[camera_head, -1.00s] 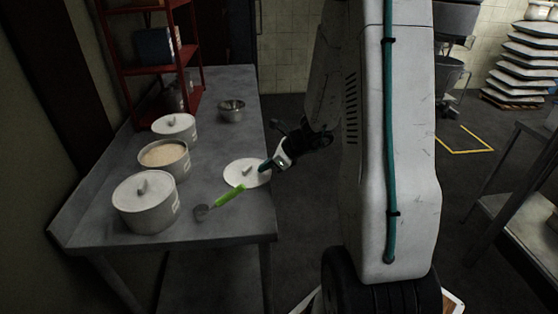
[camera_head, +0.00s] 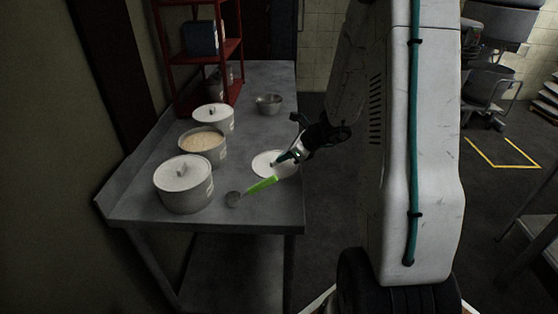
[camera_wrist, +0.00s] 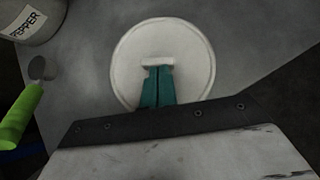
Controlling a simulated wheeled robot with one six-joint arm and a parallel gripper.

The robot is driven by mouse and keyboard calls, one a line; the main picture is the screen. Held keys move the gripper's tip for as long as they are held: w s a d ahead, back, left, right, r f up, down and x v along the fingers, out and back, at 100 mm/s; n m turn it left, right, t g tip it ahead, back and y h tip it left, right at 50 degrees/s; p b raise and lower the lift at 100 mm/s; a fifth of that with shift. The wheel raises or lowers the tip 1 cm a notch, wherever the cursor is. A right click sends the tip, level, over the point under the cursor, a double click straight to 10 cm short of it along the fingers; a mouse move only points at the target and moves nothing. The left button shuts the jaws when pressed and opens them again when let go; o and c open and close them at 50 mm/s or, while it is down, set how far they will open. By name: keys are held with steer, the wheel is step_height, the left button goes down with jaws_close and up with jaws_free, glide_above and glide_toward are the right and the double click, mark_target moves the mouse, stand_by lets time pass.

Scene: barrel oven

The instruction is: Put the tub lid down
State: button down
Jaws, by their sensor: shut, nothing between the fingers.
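The tub lid (camera_head: 262,172), a white disc with a bar handle, lies flat on the grey table near its right edge. It fills the upper middle of the wrist view (camera_wrist: 190,45). My gripper (camera_head: 277,163) is above the lid, with its teal fingers shut and empty. In the wrist view the fingertips (camera_wrist: 158,70) are at the near side of the handle; I cannot tell whether they touch it. An open tub (camera_head: 217,158) with pale grainy contents stands to the left between two lidded tubs (camera_head: 187,198) (camera_head: 222,125).
A scoop with a green handle (camera_head: 262,184) lies in front of the lid. A metal bowl (camera_head: 269,106) and a red shelf (camera_head: 190,50) are farther back. A tub labelled PEPPER (camera_wrist: 35,25) shows in the wrist view. Bare table lies between bowl and lid.

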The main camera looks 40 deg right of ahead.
steer(key=shift+w+a, duration=0.35)
steer(key=shift+w, duration=0.3)
steer(key=shift+w+a, duration=0.35)
steer(key=shift+w, duration=0.3)
steer(key=shift+s, duration=0.15)
steer(key=s+d, duration=0.2)
steer(key=s, duration=0.1)
steer(key=shift+s+d, duration=0.15)
steer(key=v, duration=0.9)
steer(key=shift+s+r, duration=0.25)
steer(key=shift+r, duration=0.1)
steer(key=shift+d, duration=0.1)
